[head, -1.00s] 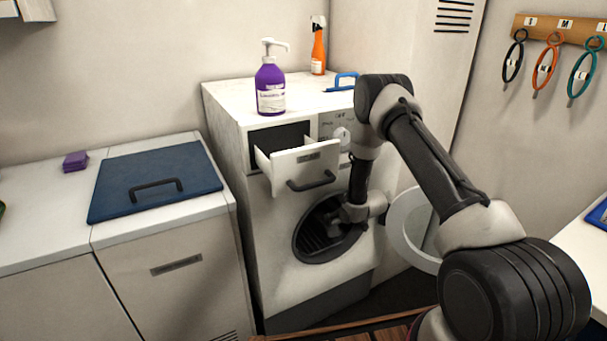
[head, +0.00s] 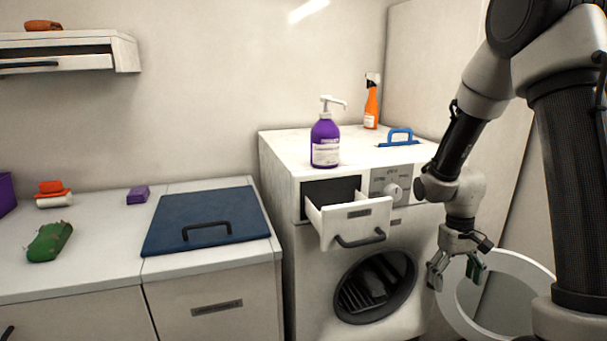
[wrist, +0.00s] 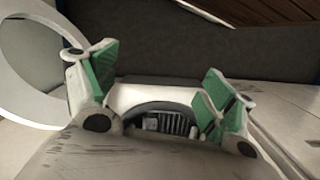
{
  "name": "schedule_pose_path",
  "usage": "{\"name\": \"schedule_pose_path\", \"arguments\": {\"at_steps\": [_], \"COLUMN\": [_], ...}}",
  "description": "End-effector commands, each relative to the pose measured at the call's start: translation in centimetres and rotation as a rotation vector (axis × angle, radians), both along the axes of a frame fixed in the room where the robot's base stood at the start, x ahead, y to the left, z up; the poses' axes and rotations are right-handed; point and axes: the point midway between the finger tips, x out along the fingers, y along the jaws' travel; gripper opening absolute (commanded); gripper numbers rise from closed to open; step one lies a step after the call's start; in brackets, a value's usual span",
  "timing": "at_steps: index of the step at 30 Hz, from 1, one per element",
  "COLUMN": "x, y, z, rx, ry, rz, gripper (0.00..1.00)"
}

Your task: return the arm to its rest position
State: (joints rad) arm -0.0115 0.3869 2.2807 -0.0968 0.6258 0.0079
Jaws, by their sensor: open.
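My gripper (head: 456,272) is open, with its fingers pointing down, in front of the right side of the washing machine (head: 300,270). It is outside the drum opening (head: 375,288) and beside the open round door (head: 515,262). In the wrist view my gripper (wrist: 160,95) shows two spread fingers with green pads and nothing between them. Past the fingers the wrist view shows the drum opening (wrist: 165,122) and, at left, the door ring (wrist: 22,105). My arm rises along the right of the head view.
The detergent drawer (head: 345,220) is pulled out. A purple pump bottle (head: 325,142), an orange spray bottle (head: 371,105) and a blue-handled item (head: 400,139) stand on the machine. A blue lid (head: 205,222), green item (head: 49,241) and purple block (head: 138,194) lie on the left counter.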

Motion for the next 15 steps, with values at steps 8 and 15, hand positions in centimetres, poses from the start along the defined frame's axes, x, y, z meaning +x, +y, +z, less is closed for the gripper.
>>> {"name": "schedule_pose_path", "arguments": {"at_steps": [8, 15], "x": [-9.4, -15.5], "y": [0.4, 0.9], "z": [12.3, 18.6], "rx": [0.023, 0.056], "ry": [-0.051, -0.241], "rz": [-0.059, -0.082], "gripper": [0.83, 0.83]}}
